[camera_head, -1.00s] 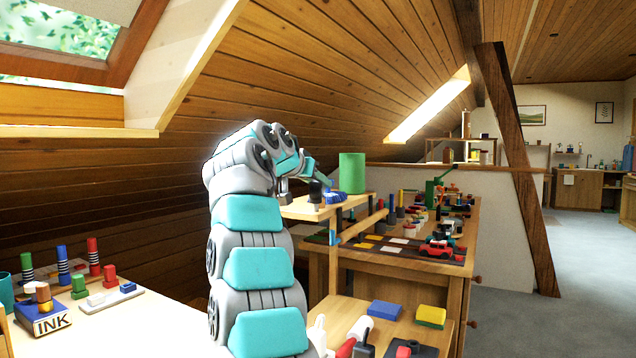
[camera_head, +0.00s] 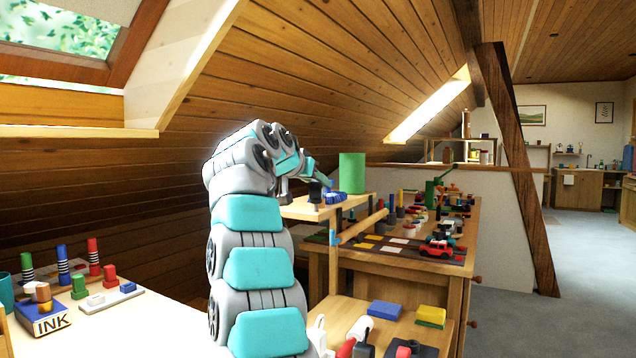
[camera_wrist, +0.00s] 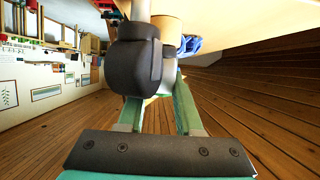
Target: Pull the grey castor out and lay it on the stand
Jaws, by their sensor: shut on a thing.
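The dark grey castor (camera_wrist: 137,62) fills the middle of the wrist view, with a pale stem at its top and a light wheel-like part at its right. My gripper (camera_wrist: 158,98) is shut on it; its green fingers reach up on both sides. In the head view the castor (camera_head: 315,190) shows as a small dark shape at the near left of a raised wooden shelf (camera_head: 298,210). My gripper's tip (camera_head: 314,170) is just above it there, partly hidden by my wrist. I cannot tell whether the castor touches the shelf.
A workbench (camera_head: 400,262) with a red toy car (camera_head: 437,249) and many small parts lies beyond. Blue (camera_head: 385,309) and yellow (camera_head: 431,314) blocks sit on a lower surface.

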